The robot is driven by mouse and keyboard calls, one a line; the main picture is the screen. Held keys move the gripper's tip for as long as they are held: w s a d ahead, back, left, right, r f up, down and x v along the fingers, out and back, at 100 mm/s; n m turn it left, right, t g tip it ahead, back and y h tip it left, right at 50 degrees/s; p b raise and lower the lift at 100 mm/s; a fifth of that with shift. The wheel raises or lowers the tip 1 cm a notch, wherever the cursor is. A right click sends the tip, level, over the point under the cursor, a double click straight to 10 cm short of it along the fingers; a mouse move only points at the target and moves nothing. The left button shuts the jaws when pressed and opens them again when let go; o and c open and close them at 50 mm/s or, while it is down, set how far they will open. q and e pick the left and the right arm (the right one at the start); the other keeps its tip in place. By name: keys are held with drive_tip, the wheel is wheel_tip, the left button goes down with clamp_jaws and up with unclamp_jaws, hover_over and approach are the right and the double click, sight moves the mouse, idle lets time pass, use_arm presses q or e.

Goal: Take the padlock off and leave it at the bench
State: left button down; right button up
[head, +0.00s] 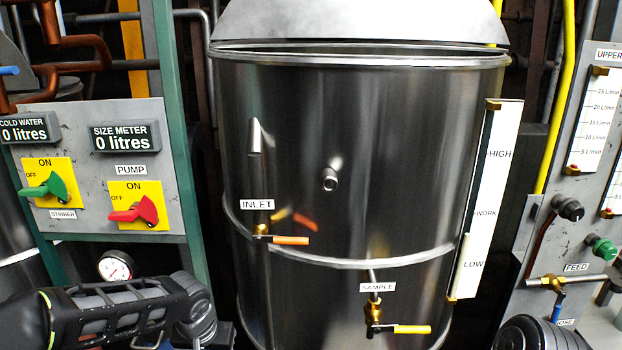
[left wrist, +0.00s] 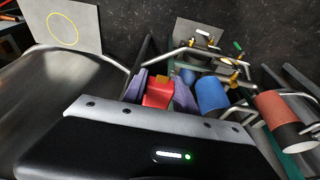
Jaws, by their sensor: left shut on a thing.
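In the left wrist view, my left gripper (left wrist: 160,84) has its two purple-grey fingers on either side of a red padlock (left wrist: 157,96) with a yellow part at its top, and is shut on it. The padlock's lower part is hidden behind my wrist housing, and I cannot make out its shackle or whether it touches anything else. In the head view my left arm crosses the lower left corner, and its gripper is out of the picture. My right gripper is in neither view.
A blue cylinder (left wrist: 211,94) and a red-brown cylinder (left wrist: 275,106) are close to the right of my left gripper, with pipework (left wrist: 205,58) beyond. In the head view, a steel tank (head: 400,150) fills the middle, between a switch panel (head: 85,200) and a gauge panel (head: 590,210).

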use_arm(q)
drive_tip(key=shift+d+r, duration=0.1)
drive_tip(key=shift+d, duration=0.1)
drive_tip(key=d, duration=1.2)
drive_tip(key=shift+d, duration=0.4)
drive_tip(key=shift+d, duration=0.15)
